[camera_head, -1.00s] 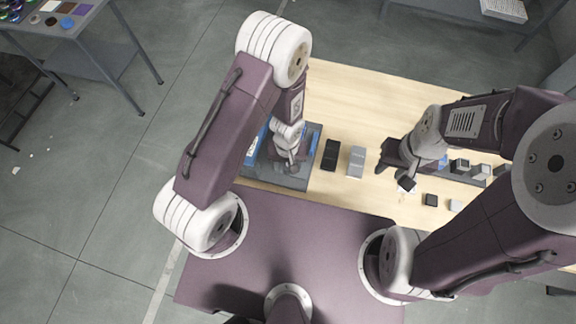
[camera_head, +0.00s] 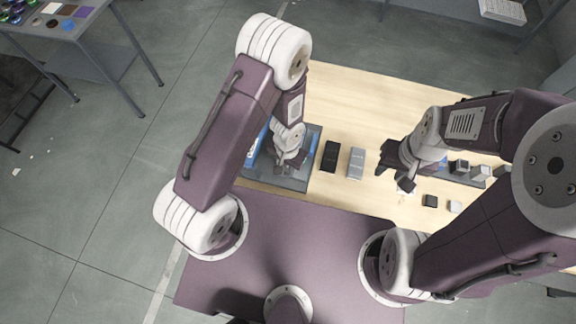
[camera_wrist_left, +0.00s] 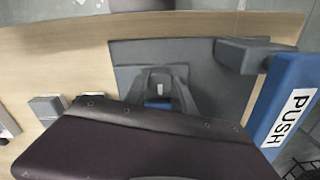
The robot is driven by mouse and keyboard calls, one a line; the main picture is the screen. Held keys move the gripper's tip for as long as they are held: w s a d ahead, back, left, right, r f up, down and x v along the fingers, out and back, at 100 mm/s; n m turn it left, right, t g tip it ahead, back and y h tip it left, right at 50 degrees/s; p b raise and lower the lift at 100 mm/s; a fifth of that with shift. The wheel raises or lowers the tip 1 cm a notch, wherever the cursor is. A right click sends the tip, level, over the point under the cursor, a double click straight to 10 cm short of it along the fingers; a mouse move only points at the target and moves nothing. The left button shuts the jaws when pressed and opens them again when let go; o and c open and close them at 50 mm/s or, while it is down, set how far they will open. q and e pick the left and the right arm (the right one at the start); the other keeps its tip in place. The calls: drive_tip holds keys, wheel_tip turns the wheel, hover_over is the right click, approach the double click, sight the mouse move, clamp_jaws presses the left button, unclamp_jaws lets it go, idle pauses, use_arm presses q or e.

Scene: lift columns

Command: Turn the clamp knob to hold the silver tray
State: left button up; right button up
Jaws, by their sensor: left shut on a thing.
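My left gripper (camera_head: 289,162) is over the dark grey fixture (camera_head: 300,181) at the table's left end. In the left wrist view its fingers (camera_wrist_left: 158,88) are shut on what looks like the clamp knob, mostly hidden, with a little blue (camera_wrist_left: 158,103) showing between them. A silver-grey block (camera_head: 356,163), which may be the silver tray, lies on the table right of the fixture, beside a black block (camera_head: 330,156). My right gripper (camera_head: 404,184) hangs over the table further right; its opening is unclear.
A blue bar marked PUSH (camera_wrist_left: 292,98) and a grey arm (camera_wrist_left: 240,55) stand at the fixture's edge. Several small blocks (camera_head: 460,166) sit right of my right gripper. The wooden table (camera_head: 350,95) is clear behind the two blocks.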

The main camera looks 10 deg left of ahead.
use_arm(q)
drive_tip(key=o, duration=0.9)
wheel_tip(320, 180, up, 7)
drive_tip(key=p, duration=0.7)
drive_tip(key=shift+r, duration=0.15)
drive_tip(key=shift+f, duration=0.25)
